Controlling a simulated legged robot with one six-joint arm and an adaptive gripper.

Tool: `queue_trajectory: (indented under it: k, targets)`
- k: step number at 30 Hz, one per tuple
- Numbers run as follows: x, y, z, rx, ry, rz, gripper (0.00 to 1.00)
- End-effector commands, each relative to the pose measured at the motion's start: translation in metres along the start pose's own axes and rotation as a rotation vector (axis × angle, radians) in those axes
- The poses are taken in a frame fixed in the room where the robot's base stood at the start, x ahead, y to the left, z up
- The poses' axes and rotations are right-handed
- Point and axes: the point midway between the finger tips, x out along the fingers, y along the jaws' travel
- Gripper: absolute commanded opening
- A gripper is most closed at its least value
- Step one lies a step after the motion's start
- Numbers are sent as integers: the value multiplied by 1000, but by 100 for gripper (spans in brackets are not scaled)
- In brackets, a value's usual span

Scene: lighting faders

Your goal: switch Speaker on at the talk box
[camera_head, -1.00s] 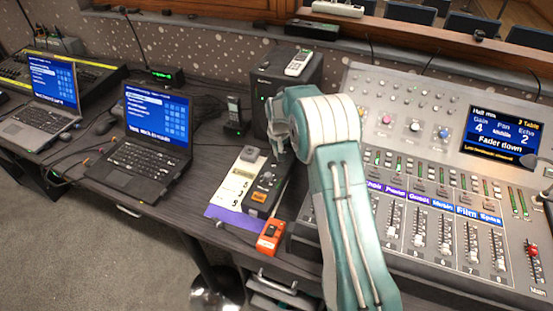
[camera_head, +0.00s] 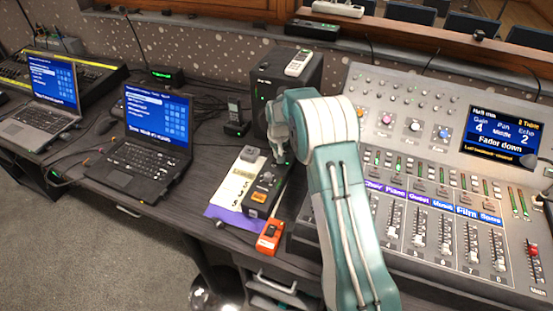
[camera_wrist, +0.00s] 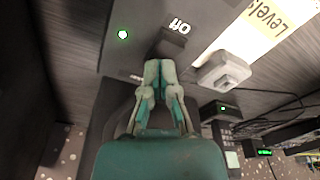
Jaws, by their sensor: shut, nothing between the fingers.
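The talk box (camera_head: 259,197) is a long dark box with a knob and an orange label, lying on the desk left of the mixer. It also shows in the wrist view (camera_wrist: 140,22), with a lit green lamp (camera_wrist: 122,34) and the word "Off" (camera_wrist: 180,27). A dark switch piece (camera_wrist: 173,41) sits beside that word, partly behind my fingertips. My gripper (camera_wrist: 160,66) is shut and empty, its tips at or just short of this piece; I cannot tell if they touch. In the head view my gripper (camera_head: 280,158) points down at the box's far end.
An orange device (camera_head: 270,237) lies in front of the box. A paper sheet (camera_head: 233,190) lies left of it. The mixer (camera_head: 430,270) is close on the right, a black speaker (camera_head: 268,85) behind. A laptop (camera_head: 150,165) and a handset (camera_head: 235,120) stand left.

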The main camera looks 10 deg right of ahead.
Motion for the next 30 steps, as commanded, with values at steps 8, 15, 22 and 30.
queue_trajectory:
  k: [8, 15, 22, 30]
  targets:
    - [-19, 0, -3, 0, 1, 0, 0]
    - [-35, 0, -6, 0, 2, 0, 0]
    - [-51, 0, -8, 0, 2, 0, 0]
    - [-67, 0, -10, 0, 1, 0, 0]
